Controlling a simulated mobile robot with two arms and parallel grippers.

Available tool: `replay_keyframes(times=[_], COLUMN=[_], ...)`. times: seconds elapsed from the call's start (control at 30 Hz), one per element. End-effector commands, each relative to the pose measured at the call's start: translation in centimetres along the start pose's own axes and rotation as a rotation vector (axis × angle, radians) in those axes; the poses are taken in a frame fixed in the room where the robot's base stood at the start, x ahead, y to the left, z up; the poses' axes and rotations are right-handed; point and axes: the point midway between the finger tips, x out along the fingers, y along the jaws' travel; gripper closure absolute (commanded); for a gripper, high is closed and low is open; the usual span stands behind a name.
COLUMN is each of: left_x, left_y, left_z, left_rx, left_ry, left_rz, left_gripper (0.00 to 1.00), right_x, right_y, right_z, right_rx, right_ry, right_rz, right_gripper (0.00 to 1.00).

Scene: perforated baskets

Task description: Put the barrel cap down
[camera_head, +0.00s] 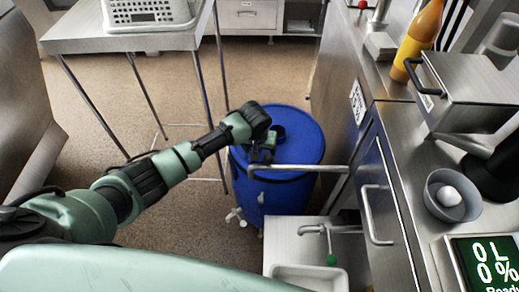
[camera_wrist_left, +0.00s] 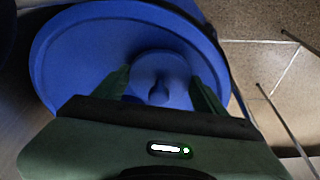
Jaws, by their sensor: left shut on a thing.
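The blue barrel (camera_head: 290,200) stands on the floor beside the counter, its round lid facing up. My left gripper (camera_head: 268,153) is over the lid, toward its left side. In the left wrist view its two fingers (camera_wrist_left: 162,82) flank the small round blue barrel cap (camera_wrist_left: 158,65) and are shut on it. The cap has a dark keyhole-shaped mark on its face. Behind it the wide barrel lid (camera_wrist_left: 75,60) fills much of the view. I cannot tell whether the cap touches the lid. My right gripper is not in view.
A metal rail (camera_head: 300,167) crosses in front of the barrel. A small sink (camera_head: 309,278) is below it. The steel counter (camera_head: 395,120) on the right holds an orange bottle (camera_head: 417,42) and a grey bowl (camera_head: 440,207). A table (camera_head: 75,42) with a white basket stands at upper left.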

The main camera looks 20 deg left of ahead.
Motion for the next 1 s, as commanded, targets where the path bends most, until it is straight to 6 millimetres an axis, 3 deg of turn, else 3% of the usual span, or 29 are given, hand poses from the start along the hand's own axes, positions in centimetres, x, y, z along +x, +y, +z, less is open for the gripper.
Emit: replay_keyframes(times=[0.07,0.1,0.17,0.57,0.67,1.0], left_x=[0.3,0.3,0.3,-0.3,-1.7,-8.8], left_y=[0.0,0.0,0.0,0.0,0.1,0.0], left_z=[0.1,0.1,0.1,-0.1,-0.1,-0.1], left_rx=[0.0,0.0,0.0,0.0,0.0,0.0], left_ry=[-0.001,0.0,0.0,0.001,0.002,0.003], left_rz=[0.0,0.0,0.0,0.0,0.002,0.002], left_gripper=[0.69,0.23,0.07,0.07,0.07,0.07], right_x=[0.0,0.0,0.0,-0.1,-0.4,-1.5], right_y=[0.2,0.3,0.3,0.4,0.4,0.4], right_z=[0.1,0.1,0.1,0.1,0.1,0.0], right_rx=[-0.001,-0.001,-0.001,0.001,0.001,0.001], right_ry=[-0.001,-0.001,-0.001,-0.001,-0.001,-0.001], right_rz=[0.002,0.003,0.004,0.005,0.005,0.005], right_gripper=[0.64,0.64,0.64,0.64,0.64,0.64])
